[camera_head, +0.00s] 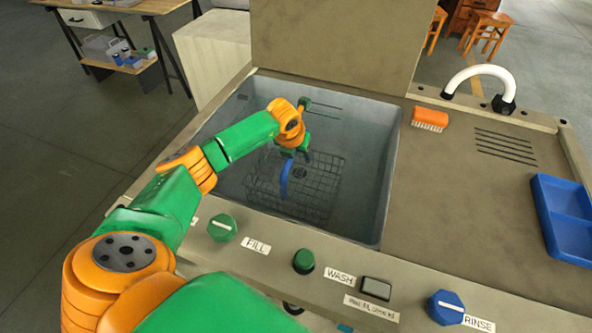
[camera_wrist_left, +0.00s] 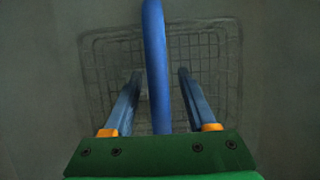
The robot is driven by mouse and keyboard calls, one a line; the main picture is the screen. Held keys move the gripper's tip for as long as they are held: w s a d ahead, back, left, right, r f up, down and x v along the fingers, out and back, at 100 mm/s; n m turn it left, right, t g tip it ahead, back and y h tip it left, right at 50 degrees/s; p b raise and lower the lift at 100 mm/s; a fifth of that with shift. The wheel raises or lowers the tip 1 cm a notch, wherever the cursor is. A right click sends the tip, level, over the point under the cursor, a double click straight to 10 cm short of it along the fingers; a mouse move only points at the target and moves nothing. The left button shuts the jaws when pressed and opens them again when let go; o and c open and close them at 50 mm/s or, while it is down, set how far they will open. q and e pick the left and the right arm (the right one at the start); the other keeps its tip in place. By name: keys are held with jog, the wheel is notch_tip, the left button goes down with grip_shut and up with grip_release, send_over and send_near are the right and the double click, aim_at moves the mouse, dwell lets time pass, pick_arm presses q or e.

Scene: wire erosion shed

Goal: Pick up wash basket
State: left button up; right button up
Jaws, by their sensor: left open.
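The wash basket (camera_head: 322,188) is a dark wire mesh basket in the bottom of the grey wash tank (camera_head: 230,180). Its blue arched handle (camera_head: 284,180) stands up from it. In the left wrist view the basket (camera_wrist_left: 205,60) is dim, and the handle (camera_wrist_left: 155,50) runs upright through the middle. My left gripper (camera_wrist_left: 158,75) is open, with one finger on each side of the handle and gaps showing on both sides. In the head view the left gripper (camera_head: 303,152) reaches down into the tank above the basket. My right gripper is out of view.
The tank's front panel carries a green FILL knob (camera_head: 222,228), a green WASH button (camera_head: 303,261) and a blue RINSE knob (camera_head: 445,307). An orange brush (camera_head: 430,119), a white curved spout (camera_head: 480,72) and a blue tray (camera_head: 568,225) are on the right deck.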

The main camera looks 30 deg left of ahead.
pick_arm(q)
jog(key=shift+f, duration=0.2)
grip_shut()
jog(key=shift+w+r, duration=0.1)
dwell(1.4)
